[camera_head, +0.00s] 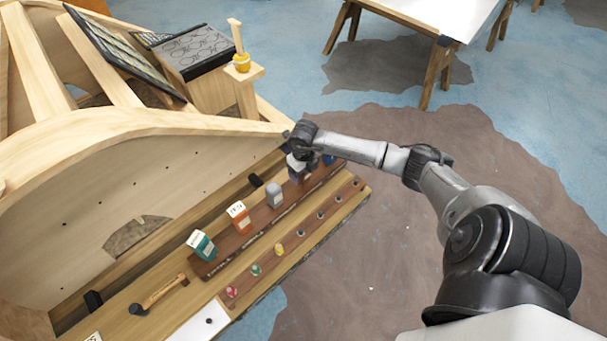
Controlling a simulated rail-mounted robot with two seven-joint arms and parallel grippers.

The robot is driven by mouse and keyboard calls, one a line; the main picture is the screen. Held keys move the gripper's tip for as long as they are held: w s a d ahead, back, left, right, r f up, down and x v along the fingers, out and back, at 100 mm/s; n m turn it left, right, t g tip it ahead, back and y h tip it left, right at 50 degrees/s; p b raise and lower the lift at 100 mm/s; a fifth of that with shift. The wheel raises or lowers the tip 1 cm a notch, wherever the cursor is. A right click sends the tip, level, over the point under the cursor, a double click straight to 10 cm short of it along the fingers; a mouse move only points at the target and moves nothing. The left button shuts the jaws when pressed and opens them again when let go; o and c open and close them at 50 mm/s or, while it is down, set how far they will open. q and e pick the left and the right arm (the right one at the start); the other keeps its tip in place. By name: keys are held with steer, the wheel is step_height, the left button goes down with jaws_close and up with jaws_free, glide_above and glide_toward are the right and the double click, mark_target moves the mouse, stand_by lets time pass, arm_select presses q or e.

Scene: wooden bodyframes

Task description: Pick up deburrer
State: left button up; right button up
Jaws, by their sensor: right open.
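My right gripper (297,172) is at the far right end of the wooden bench, above the dark brown strip. It is open, small and dark in the view, and its fingers are partly hidden by the wrist. A dark blue item (328,159) shows just beside it. A tool with a wooden handle and dark ends (163,291) lies on the near left of the bench, well away from the gripper. I cannot tell for certain which item is the deburrer. My left gripper is not in view.
A teal-and-white box (201,245), an orange-and-white box (238,217) and a grey bottle (274,195) stand along the strip. Several small coloured pieces line the bench's front ledge. A large curved wooden frame (130,190) rises behind. The floor to the right is open.

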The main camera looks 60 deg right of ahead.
steer(key=shift+r, duration=0.1)
steer(key=c, duration=1.2)
steer(key=shift+r, duration=0.15)
steer(key=shift+r, duration=0.25)
step_height(320, 180, up, 3)
steer(key=shift+r, duration=0.1)
steer(key=s+d+r+p, duration=0.2)
steer(key=s+r+p, duration=0.2)
steer(key=s+r, duration=0.3)
steer(key=shift+s+d, duration=0.3)
steer(key=shift+s, duration=1.85)
